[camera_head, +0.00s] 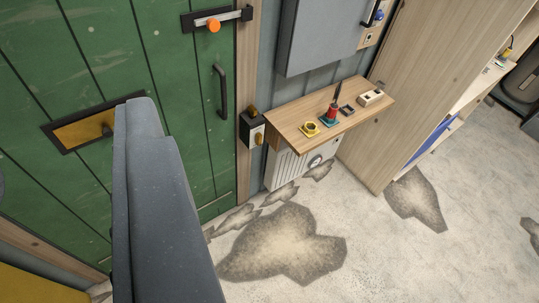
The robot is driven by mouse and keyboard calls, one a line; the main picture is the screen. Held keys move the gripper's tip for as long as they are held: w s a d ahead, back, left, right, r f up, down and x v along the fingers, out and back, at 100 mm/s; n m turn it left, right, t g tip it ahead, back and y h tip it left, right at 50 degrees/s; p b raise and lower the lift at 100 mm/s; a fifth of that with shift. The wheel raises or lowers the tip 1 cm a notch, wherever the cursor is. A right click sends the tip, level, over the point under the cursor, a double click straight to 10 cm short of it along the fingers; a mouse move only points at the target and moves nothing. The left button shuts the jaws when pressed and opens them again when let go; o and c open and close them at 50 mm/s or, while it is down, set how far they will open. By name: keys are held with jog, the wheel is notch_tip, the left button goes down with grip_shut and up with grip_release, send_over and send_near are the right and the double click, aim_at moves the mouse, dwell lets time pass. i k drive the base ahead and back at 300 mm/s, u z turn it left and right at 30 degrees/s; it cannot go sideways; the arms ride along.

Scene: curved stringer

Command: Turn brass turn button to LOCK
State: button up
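A small dark box with a pale plate (251,131) is mounted on the frame to the right of the green door. It carries a small brass piece (258,138), which looks like the turn button, and another brass piece (252,111) at its top. No LOCK lettering is readable, and the exact angle is too small to tell. My gripper (137,103) shows as a large grey shape in the left foreground, in front of the door. It appears well left of the brass piece and apart from it. Its separate fingers cannot be made out.
The green door (150,40) has a black handle (221,92), an orange-knobbed bolt (213,25) and a yellow panel (82,132). A wooden shelf (290,128) with small items juts out right of the box, below a grey cabinet (320,35). The stained floor (370,260) is clear.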

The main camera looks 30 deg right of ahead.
aim_at(258, 136)
jog(key=z, duration=0.25)
jog(key=i, duration=1.3)
jog(key=z, duration=0.05)
